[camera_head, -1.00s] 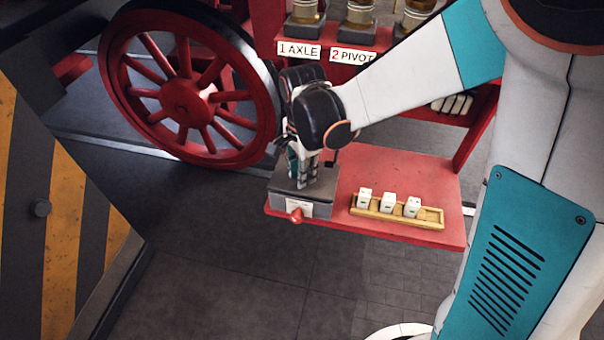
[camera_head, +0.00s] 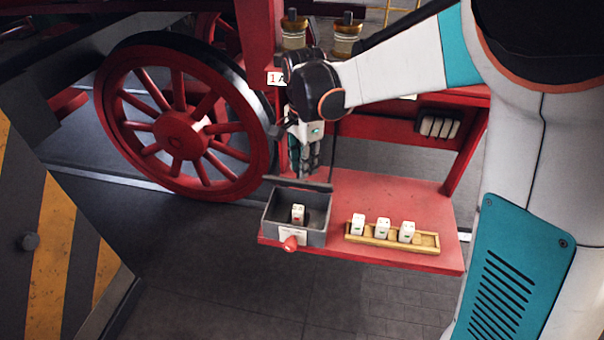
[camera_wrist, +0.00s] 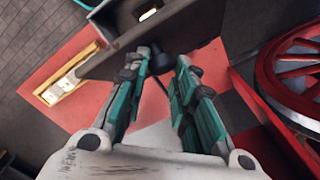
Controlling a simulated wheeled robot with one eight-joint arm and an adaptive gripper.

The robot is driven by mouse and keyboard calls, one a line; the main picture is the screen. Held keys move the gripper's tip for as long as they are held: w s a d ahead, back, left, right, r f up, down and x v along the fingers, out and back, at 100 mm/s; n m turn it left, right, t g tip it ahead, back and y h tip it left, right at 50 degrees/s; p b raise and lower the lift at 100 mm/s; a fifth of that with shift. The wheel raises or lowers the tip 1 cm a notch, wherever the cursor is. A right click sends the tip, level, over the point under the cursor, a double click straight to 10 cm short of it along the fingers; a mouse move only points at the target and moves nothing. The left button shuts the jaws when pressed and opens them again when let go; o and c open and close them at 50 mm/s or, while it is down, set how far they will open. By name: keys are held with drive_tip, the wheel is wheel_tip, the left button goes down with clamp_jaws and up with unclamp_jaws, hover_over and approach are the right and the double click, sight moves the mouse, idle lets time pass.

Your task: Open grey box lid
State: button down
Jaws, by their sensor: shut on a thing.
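The grey box (camera_head: 316,239) stands at the left end of the red shelf, its top open to view. Inside it is a small white block (camera_head: 298,213) with a red mark. The box's lid (camera_head: 320,186) is raised at the back edge and shows nearly edge-on. In the wrist view the lid is a dark grey panel (camera_wrist: 125,50) with a black knob (camera_wrist: 176,62). My gripper (camera_head: 304,172) is above and behind the box, shut on the lid's knob, which sits between its fingertips (camera_wrist: 163,68). The fingers partly hide the knob.
A wooden tray (camera_head: 427,241) with three white blocks lies right of the box on the red shelf (camera_head: 395,195). A red spoked wheel (camera_head: 180,135) stands close on the left.

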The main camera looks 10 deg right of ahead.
drive_tip(key=shift+w+d+f, duration=0.1)
drive_tip(key=shift+w+d, duration=0.05)
drive_tip(key=shift+w, duration=0.3)
drive_tip(key=shift+w+d+f, duration=0.1)
drive_tip(key=shift+w+d, duration=0.05)
drive_tip(key=shift+w, duration=0.25)
drive_tip(key=c, duration=1.4)
unclamp_jaws()
drive_tip(key=shift+w, duration=0.15)
drive_tip(key=shift+o, duration=0.4)
drive_tip(key=shift+w+f, duration=0.2)
drive_tip(key=shift+w, duration=0.25)
drive_tip(key=shift+w+f, duration=0.2)
drive_tip(key=shift+w, duration=0.25)
drive_tip(key=shift+s+r, duration=0.2)
drive_tip(key=shift+s, duration=0.05)
drive_tip(key=shift+a+r, duration=0.1)
drive_tip(key=shift+a, duration=0.05)
drive_tip(key=shift+s, duration=0.1)
